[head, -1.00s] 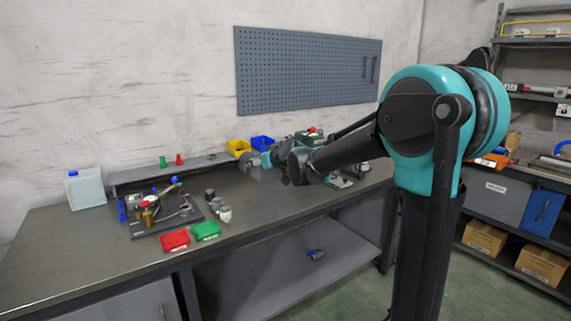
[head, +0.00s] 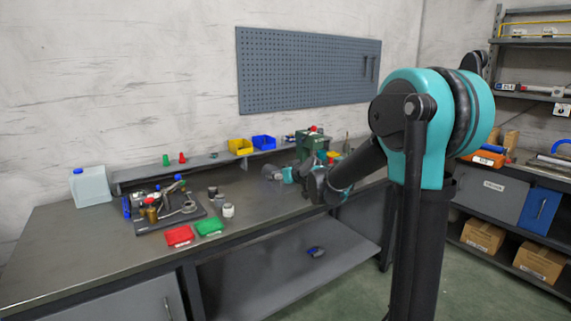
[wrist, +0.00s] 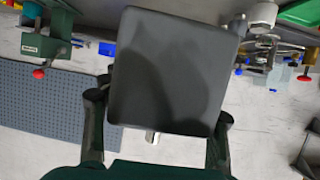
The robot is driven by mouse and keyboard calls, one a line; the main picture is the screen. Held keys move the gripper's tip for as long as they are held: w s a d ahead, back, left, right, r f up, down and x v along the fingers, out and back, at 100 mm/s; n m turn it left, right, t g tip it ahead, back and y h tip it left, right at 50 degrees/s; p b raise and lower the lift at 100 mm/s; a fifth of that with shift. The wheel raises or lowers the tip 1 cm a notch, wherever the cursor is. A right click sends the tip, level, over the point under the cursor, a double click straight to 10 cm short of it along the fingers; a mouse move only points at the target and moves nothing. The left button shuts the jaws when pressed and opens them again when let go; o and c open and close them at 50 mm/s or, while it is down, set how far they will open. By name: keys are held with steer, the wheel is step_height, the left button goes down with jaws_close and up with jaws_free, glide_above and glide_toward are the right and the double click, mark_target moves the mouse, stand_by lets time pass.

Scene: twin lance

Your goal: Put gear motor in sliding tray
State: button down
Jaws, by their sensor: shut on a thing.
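My gripper (head: 282,174) is above the workbench, right of its middle. In the wrist view my gripper (wrist: 159,106) has one dark finger on each side of a dark grey, square-faced block with a short metal shaft. This block looks like the gear motor (wrist: 170,65), and the gripper is shut on it. In the head view the gear motor (head: 269,171) is a small grey shape at the gripper's left end. I cannot tell for sure which thing is the sliding tray; a labelled grey drawer front (head: 490,189) shows in the right rack.
The workbench (head: 80,240) holds a dark board (head: 160,222) with tools, red (head: 179,236) and green (head: 209,226) boxes and small jars. Yellow (head: 240,146) and blue (head: 263,142) bins and a green machine (head: 308,143) stand behind. The bench's front left is clear.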

steer(key=s+d+f+m+h, duration=0.1)
steer(key=s+d+f, duration=0.1)
steer(key=d+f, duration=0.4)
steer(key=s+d+f+m+t+h, duration=0.1)
steer(key=s+d+f, duration=0.2)
steer(key=d+f, duration=0.4)
steer(key=d, duration=0.8)
steer(key=shift+s+m+h, duration=0.15)
steer(key=shift+m+h, duration=0.15)
